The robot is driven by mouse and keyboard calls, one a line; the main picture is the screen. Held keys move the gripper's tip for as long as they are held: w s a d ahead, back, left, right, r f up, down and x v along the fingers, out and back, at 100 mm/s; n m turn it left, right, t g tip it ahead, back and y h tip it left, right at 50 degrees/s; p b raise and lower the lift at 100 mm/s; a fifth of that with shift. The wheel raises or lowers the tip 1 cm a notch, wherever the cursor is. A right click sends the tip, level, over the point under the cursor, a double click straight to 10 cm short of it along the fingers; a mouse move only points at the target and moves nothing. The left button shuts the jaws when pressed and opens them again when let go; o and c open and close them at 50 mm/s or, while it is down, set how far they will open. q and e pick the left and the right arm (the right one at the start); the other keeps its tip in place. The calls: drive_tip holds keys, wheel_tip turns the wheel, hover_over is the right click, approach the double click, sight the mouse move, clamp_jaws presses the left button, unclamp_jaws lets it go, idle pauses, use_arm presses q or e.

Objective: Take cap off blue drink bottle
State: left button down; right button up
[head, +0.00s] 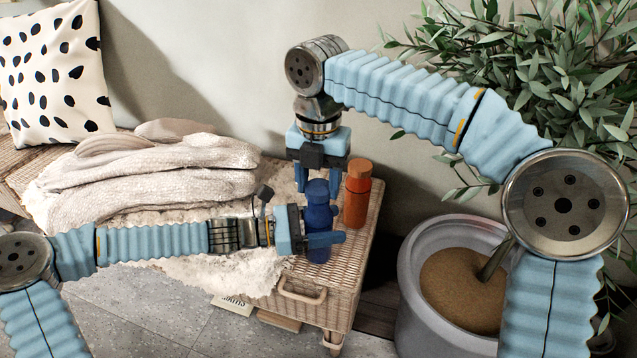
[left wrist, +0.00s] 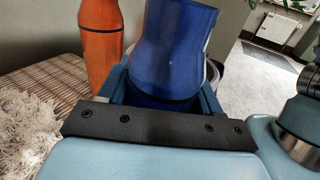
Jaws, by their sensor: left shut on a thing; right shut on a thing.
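The blue drink bottle (head: 319,217) stands at the right end of the wicker bench. Its dark blue cap (head: 318,188) sits at its top, and I see no clear gap between them. My left gripper (head: 322,240) reaches in from the left and is shut around the bottle's lower body, hiding part of it. My right gripper (head: 318,182) points down from above and is shut on the cap. In the left wrist view the bottle's blue body (left wrist: 172,50) rises between the left fingers, and its top is cut off.
An orange bottle (head: 357,195) stands close to the right of the blue one, also in the left wrist view (left wrist: 100,42). A folded knit blanket (head: 150,185) and a fluffy throw cover the wicker bench (head: 335,285). A grey planter (head: 415,290) stands at the right.

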sight(319, 187)
drive_tip(key=shift+r, duration=0.1)
drive_tip(key=shift+r, duration=1.95)
use_arm(q)
drive_tip(key=shift+c, duration=0.7)
unclamp_jaws()
drive_tip(key=a, duration=0.3)
drive_tip(key=s+a+p, duration=0.1)
drive_tip(key=a, duration=0.3)
drive_tip(key=a+p, duration=0.1)
drive_tip(key=a, duration=0.2)
drive_tip(key=shift+s+a, duration=0.35)
drive_tip(key=shift+a, duration=0.05)
use_arm(e)
wheel_tip(319, 187, up, 2)
drive_tip(key=shift+r, duration=0.1)
use_arm(q)
drive_tip(key=shift+s+a, duration=0.1)
drive_tip(key=shift+a, duration=0.4)
